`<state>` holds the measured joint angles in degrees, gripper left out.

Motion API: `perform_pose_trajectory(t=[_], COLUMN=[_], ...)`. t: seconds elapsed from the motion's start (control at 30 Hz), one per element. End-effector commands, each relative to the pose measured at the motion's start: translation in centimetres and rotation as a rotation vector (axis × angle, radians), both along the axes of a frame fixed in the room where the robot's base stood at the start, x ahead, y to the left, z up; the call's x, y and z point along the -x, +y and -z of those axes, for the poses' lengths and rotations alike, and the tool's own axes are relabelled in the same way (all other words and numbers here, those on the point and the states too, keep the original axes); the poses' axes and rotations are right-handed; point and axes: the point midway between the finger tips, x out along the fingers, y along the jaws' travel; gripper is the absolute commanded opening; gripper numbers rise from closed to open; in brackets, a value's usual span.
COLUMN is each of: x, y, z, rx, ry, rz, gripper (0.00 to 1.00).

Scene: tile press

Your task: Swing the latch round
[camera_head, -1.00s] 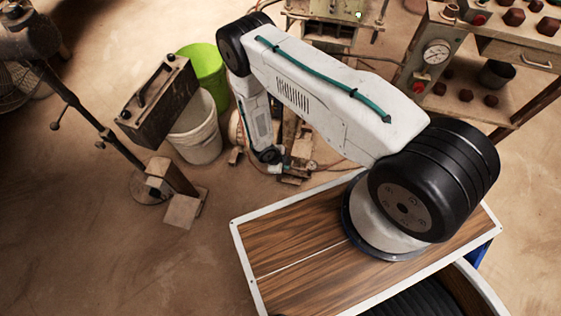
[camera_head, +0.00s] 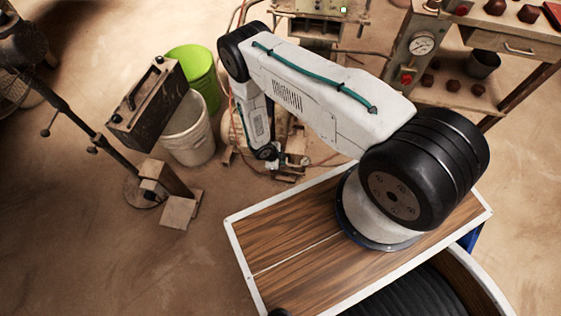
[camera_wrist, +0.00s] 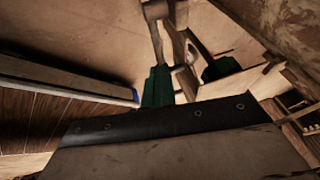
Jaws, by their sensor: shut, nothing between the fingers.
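My gripper (camera_head: 291,161) shows small at the lower end of my arm, close to floor-level metal parts with hoses. It is shut with nothing in it. The latch cannot be made out in either view. Part of a machine (camera_head: 316,25) with a small light stands at the top of the head view, partly cut off. In the wrist view a dark band with bolts (camera_wrist: 198,113) crosses the lower part. Behind it are dark green parts (camera_wrist: 157,88) and pale bars; I cannot tell whether any is the latch.
A lime bucket (camera_head: 199,72), a white bucket (camera_head: 190,135) and a dark box (camera_head: 148,103) stand left of my arm. A bench with a gauge (camera_head: 422,43) and a drawer is at upper right. A stand (camera_head: 142,188) is at left. Floor at lower left is clear.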

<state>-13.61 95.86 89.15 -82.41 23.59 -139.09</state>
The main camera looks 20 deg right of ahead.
Motion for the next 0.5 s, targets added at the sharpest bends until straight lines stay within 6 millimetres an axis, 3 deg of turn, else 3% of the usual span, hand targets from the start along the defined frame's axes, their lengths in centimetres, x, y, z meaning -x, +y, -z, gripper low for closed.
perform_pose_trajectory(t=[0.03, 0.5], x=[0.16, 0.40], y=[-0.05, -0.10], z=[0.79, 0.89], rx=[-0.014, -0.010], ry=[0.003, 0.002], rz=[0.003, 0.001], gripper=[0.00, 0.00])
